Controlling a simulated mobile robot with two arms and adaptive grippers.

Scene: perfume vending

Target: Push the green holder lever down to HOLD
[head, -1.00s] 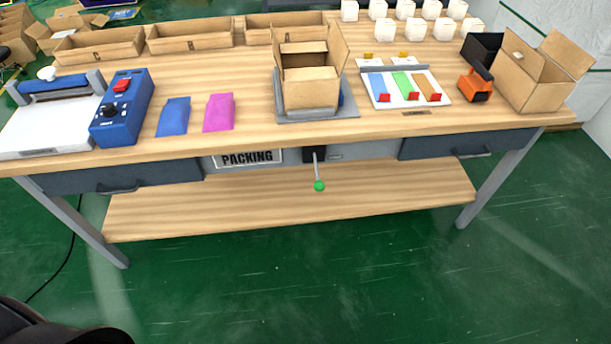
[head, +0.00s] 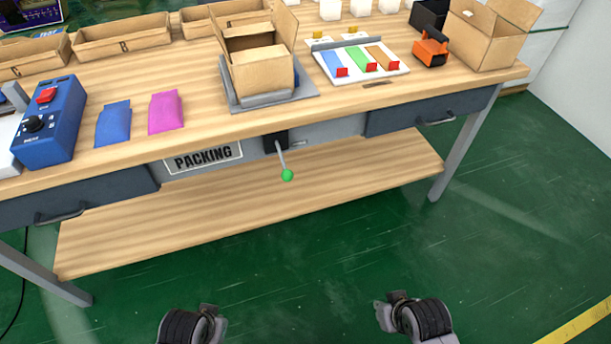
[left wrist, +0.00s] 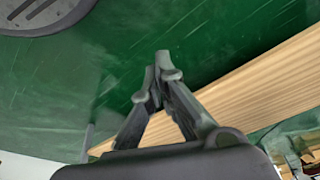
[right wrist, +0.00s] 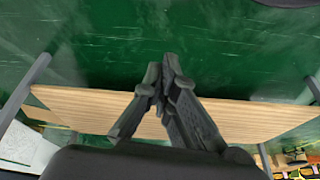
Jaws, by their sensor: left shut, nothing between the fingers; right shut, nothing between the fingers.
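The holder lever is a thin metal rod with a green ball knob (head: 287,175). It hangs from a dark mount (head: 276,142) on the front of the packing table, right of the PACKING sign, with the knob at its lower end. My left gripper (head: 208,312) is low in front of the table, left of the lever and apart from it. My right gripper (head: 382,308) is low to the right of the lever, also apart. Both are shut and empty in the left wrist view (left wrist: 161,62) and the right wrist view (right wrist: 163,72). The lever does not show clearly in either wrist view.
An open cardboard box (head: 262,72) stands on a grey plate (head: 305,91) above the lever. A lower wooden shelf (head: 200,222) runs beneath the tabletop. Drawers with handles flank the lever, left (head: 60,204) and right (head: 420,112). The green floor in front is clear.

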